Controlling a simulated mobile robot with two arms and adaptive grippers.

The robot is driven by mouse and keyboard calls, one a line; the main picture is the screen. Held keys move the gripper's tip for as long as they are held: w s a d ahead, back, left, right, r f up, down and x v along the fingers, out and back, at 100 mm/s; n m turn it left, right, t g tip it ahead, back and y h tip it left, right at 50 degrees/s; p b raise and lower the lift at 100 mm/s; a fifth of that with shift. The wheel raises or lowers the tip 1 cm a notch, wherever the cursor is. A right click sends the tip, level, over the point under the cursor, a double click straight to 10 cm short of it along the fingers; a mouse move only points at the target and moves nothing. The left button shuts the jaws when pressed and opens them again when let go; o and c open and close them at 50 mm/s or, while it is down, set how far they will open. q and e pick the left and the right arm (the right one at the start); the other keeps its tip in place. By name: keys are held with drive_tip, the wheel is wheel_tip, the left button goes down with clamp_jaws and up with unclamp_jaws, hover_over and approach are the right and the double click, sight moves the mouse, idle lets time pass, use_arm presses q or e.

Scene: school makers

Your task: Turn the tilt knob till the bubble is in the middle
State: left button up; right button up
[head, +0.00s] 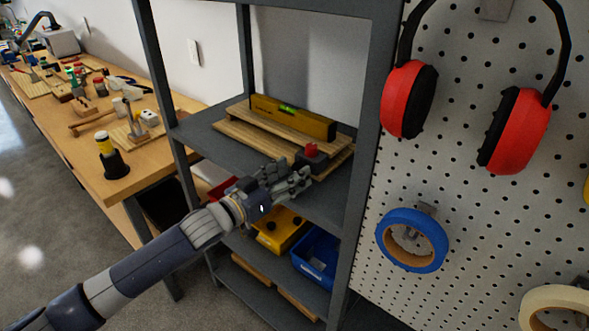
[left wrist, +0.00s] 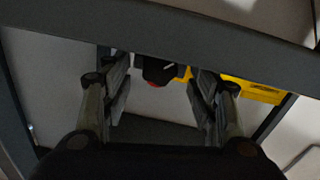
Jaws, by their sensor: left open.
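A yellow spirit level (head: 292,118) lies on a wooden tilt board (head: 262,137) on the grey shelf. Its green vial (head: 287,107) shows on top; the bubble is too small to place. The red tilt knob (head: 311,150) stands at the board's front right. My left gripper (head: 298,177) is just in front of the knob, its fingers open and empty. My right gripper is not in view.
A grey shelf post (head: 359,130) stands close right of the gripper. A shelf bar (left wrist: 170,35) crosses the left wrist view. Yellow (head: 280,232) and blue (head: 318,258) bins sit below. A pegboard with red ear muffs (head: 519,130) is at right, a workbench (head: 125,180) at left.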

use_arm(q)
drive_tip(key=shift+x, duration=0.9)
drive_tip(key=c, duration=1.1)
drive_tip(key=shift+o, duration=0.2)
drive_tip(key=shift+r+m+p, duration=0.2)
drive_tip(key=shift+m+p, duration=0.75)
drive_tip(key=shift+m, duration=0.05)
drive_tip(key=shift+f+m+p, duration=0.15)
drive_tip(key=shift+m+p, duration=0.25)
drive_tip(key=shift+m, duration=0.7)
